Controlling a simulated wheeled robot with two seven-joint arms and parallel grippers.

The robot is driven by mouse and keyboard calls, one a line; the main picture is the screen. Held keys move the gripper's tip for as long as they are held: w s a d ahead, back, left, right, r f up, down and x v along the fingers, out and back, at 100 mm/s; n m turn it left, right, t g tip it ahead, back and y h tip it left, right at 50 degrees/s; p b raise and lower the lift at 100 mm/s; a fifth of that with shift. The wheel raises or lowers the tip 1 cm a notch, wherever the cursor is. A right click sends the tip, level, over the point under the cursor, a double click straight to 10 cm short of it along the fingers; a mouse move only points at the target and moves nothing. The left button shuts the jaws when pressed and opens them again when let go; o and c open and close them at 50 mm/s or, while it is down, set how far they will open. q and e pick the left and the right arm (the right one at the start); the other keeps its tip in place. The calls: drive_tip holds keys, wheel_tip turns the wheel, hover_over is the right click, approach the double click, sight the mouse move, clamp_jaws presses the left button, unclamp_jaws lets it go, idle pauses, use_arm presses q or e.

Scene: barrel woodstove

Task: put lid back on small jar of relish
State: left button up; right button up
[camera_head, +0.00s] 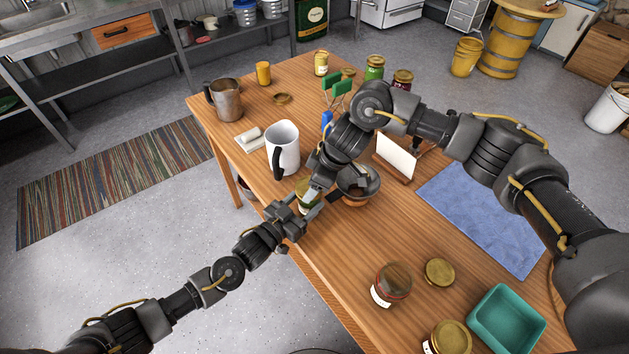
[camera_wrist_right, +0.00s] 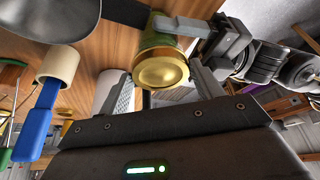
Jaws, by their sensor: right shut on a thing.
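The small jar (camera_head: 304,201) of greenish glass is near the table's left edge, mostly hidden by my grippers. In the right wrist view the small jar (camera_wrist_right: 157,43) has a gold lid (camera_wrist_right: 161,72) at its mouth; I cannot tell whether it is seated. My right gripper (camera_wrist_right: 163,88) is shut on the lid, a finger on each side. In the head view my right gripper (camera_head: 313,188) comes down from above. My left gripper (camera_head: 302,207) is shut on the small jar from the left; its finger lies along the jar's side in the right wrist view.
A white mug (camera_head: 283,149) and a dark bowl (camera_head: 357,184) stand close to the grippers. A blue cloth (camera_head: 480,218) lies right; bare table lies between.

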drive_tip(key=shift+f, duration=0.45)
use_arm(q)
clamp_jaws()
use_arm(e)
drive_tip(key=shift+s+a+f+m, duration=0.1)
drive_tip(key=shift+s+m, duration=0.05)
drive_tip(key=shift+m, duration=0.55)
drive_tip(key=m, duration=0.2)
drive_tip(key=m+t+h, duration=0.1)
drive_tip(key=m+t, duration=0.1)
drive_tip(key=m, duration=0.1)
drive_tip(key=shift+s+a+m+h, duration=0.25)
drive_tip(key=shift+m+h, duration=0.05)
drive_tip(key=shift+h, duration=0.1)
drive_tip(key=m, duration=0.2)
drive_tip(key=m+h, duration=0.1)
drive_tip(key=shift+a+t, duration=0.25)
drive_tip(key=shift+t, duration=0.15)
drive_tip(key=shift+s+m+h, duration=0.1)
drive_tip(key=shift+m+h, duration=0.4)
drive_tip(key=shift+m, duration=1)
drive_tip(key=o, duration=1)
drive_tip(key=shift+c, duration=0.2)
